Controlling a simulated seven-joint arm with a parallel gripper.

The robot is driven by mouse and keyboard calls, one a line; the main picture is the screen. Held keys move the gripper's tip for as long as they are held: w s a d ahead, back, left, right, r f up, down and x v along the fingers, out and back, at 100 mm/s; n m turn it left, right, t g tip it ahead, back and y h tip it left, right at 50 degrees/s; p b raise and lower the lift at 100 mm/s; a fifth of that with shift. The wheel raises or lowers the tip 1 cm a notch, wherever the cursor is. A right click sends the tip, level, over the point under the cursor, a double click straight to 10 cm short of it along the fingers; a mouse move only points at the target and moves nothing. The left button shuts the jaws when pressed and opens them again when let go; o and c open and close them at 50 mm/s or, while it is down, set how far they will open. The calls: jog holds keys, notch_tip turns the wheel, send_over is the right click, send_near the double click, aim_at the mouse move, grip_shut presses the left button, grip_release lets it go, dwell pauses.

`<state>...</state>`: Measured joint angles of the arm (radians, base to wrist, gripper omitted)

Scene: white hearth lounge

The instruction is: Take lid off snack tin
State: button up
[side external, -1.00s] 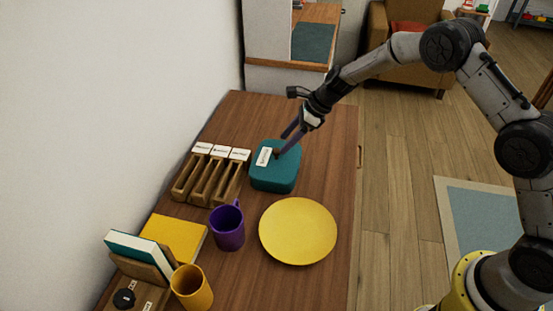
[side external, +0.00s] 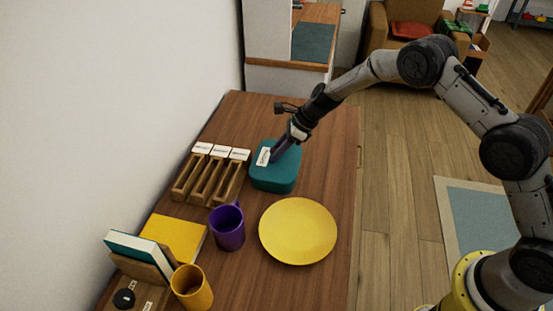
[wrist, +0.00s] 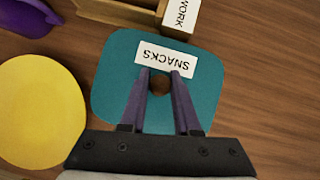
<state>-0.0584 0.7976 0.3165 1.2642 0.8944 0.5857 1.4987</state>
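The teal snack tin (side external: 274,180) stands on the wooden cabinet top with its lid on. The lid (wrist: 112,75) bears a white SNACKS label (wrist: 165,64) and a small round brown knob (wrist: 160,84). My gripper (wrist: 161,72) is over the tin, pointing down at the lid. Its two purple fingers are apart, one on each side of the knob. Whether they touch the knob is hard to tell. In the side view my gripper (side external: 276,156) hides the knob.
A wooden divided holder (side external: 207,183) with labels stands left of the tin. A purple mug (side external: 228,229) and a yellow plate (side external: 298,231) are in front. An orange mug (side external: 191,288) and books (side external: 174,238) are nearer. The right cabinet edge is clear.

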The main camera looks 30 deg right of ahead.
grip_shut()
